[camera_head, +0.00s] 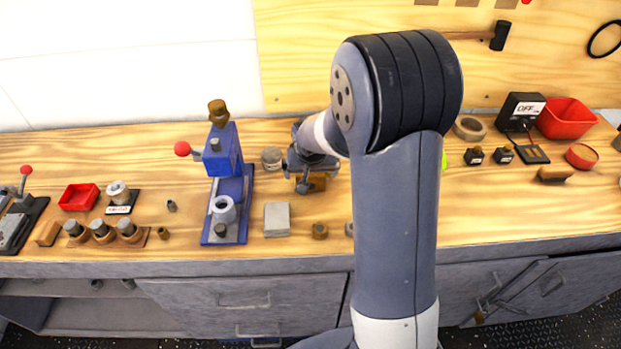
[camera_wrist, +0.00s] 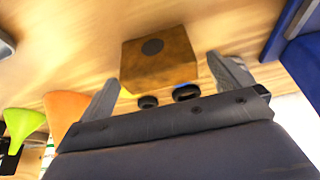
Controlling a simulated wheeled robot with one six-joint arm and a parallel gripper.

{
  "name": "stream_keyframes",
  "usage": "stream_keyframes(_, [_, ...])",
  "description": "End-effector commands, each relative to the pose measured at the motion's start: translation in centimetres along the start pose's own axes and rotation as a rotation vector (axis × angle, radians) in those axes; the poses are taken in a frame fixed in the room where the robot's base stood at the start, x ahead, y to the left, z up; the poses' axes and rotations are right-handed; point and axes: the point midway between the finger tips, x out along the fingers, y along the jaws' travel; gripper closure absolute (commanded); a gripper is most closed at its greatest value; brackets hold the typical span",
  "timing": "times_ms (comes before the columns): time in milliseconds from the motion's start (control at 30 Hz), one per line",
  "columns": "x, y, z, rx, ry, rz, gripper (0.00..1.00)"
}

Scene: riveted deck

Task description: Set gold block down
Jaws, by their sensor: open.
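The gold block (camera_wrist: 158,62) is a brownish-gold cube with a dark round spot on one face. In the wrist view it appears to rest on the wooden bench top. My gripper (camera_wrist: 161,76) is open, with one finger to each side of the block and visible gaps to it. In the head view my gripper (camera_head: 312,176) is low over the bench, right of the blue press. The gold block (camera_head: 319,184) shows there only in part, behind the fingers. Contact with the block cannot be made out.
The blue press (camera_head: 227,192) with a red-knobbed lever stands close on the left. A grey block (camera_head: 277,219) and a small brass ring (camera_head: 320,231) lie nearer the bench's front edge. A grey cylinder (camera_head: 271,159) stands just left of my gripper. My arm hides the bench's middle right.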

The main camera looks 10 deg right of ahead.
Motion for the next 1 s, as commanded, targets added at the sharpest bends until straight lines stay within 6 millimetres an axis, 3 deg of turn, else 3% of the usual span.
stream_keyframes(333, [0.66,0.01,-0.01,0.000,0.001,0.000,0.02])
stream_keyframes(1000, [0.63,-0.01,-0.01,0.000,0.000,0.000,0.57])
